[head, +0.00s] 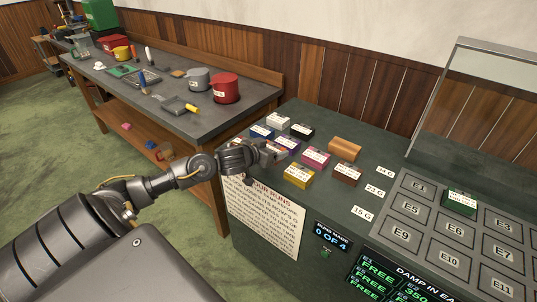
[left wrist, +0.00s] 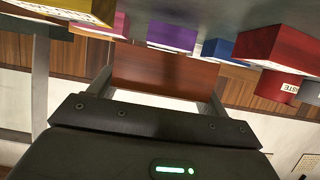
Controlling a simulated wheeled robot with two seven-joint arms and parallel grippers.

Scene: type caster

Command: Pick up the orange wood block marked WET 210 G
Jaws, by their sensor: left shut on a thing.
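My left gripper (head: 268,153) is over the front left edge of the dark green counter, beside the group of labelled blocks. In the left wrist view its jaws (left wrist: 160,90) are shut on an orange-brown wood block (left wrist: 165,74). No marking can be read on the face of the block that shows. In the head view the gripper mostly hides this block. Another orange block (head: 345,148) lies at the back right of the group; no label shows on it. My right gripper is not in view.
Around the gripper stand a yellow block (head: 299,176), a magenta block (head: 316,158), a purple block (head: 287,143) and a blue block (head: 262,131). A brown block (head: 347,174) is further right. A grey numbered panel (head: 409,233) holds a green block (head: 460,201). A workbench (head: 175,92) stands behind left.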

